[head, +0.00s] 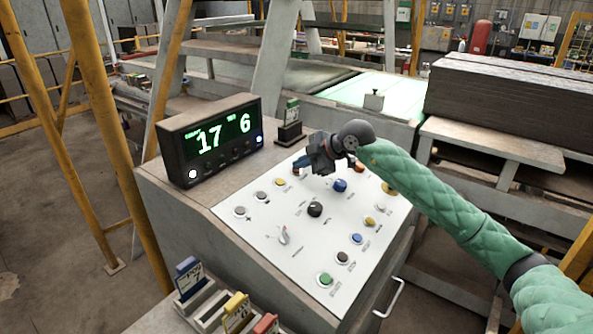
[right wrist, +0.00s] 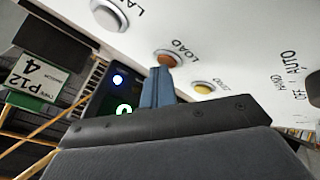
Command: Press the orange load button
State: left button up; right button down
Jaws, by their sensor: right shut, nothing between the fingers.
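The orange load button (right wrist: 167,57), in a pale ring and labelled LOAD, shows on the white panel in the right wrist view. My right gripper (right wrist: 160,75) is shut and empty, its blue-grey fingertips right at the button's near edge. I cannot tell whether they touch it. In the head view my right gripper (head: 299,163) is over the far left part of the sloped panel (head: 270,222), and it hides the load button there. My left gripper is not in view.
A yellow button (right wrist: 203,88) sits beside the load button, and a white one (right wrist: 110,14) on its other side. A display box (head: 211,140) reading 17 and 6 stands left of the panel. A green card holder (head: 291,112) stands behind. Several buttons and knobs cover the panel.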

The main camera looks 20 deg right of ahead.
jog(key=shift+s+d+r+p, duration=0.1)
jog(key=shift+r+p, duration=0.05)
jog(key=shift+r, duration=0.25)
jog(key=shift+s+d+r+p, duration=0.1)
jog(key=shift+r+p, duration=0.05)
jog(key=shift+r, duration=0.2)
jog(key=shift+r, duration=0.1)
jog(key=shift+s+d+r+p, duration=0.1)
jog(key=shift+s+r+p, duration=0.2)
jog(key=shift+r, duration=0.45)
jog(key=shift+s+d+r+p, duration=0.15)
jog(key=shift+r+p, duration=0.2)
jog(key=shift+r, duration=0.45)
jog(key=shift+s+d+r+p, duration=0.1)
jog(key=shift+r+p, duration=0.25)
jog(key=shift+r, duration=0.4)
